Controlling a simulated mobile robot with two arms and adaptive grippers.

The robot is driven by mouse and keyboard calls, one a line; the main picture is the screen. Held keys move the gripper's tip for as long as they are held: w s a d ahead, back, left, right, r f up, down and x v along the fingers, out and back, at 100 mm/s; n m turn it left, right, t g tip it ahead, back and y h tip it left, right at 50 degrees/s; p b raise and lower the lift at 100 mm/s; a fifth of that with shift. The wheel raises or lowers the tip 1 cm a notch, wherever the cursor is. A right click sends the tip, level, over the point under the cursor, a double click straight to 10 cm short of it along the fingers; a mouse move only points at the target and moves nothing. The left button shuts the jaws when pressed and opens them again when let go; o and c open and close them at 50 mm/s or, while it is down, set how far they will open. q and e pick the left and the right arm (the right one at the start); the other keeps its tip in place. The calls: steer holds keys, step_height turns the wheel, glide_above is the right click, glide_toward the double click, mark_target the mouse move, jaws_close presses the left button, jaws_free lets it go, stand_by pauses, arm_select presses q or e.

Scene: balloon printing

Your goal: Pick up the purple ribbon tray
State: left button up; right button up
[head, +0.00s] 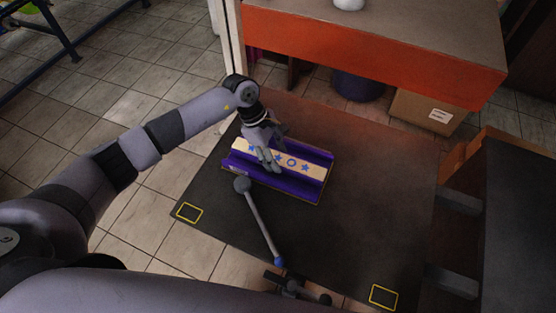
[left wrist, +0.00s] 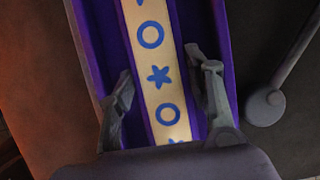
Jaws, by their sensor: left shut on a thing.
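The purple ribbon tray (head: 305,189) lies on the dark table in the head view, long side slanting down to the right. A cream ribbon strip (head: 311,168) with blue stars and rings runs along its middle. My left gripper (head: 270,162) comes down from above onto the tray's left-middle part. In the left wrist view, its fingers (left wrist: 163,85) stand on both sides of the strip (left wrist: 152,62), between the purple walls (left wrist: 90,40). The gripper is shut on the tray at this strip. Exact finger contact is hard to see.
Yellow-outlined squares (head: 189,212) mark the dark table (head: 375,190). An orange-fronted counter (head: 360,50) is behind. The table right of the tray is clear.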

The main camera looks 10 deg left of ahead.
arm_select(q)
steer(key=c, duration=0.8)
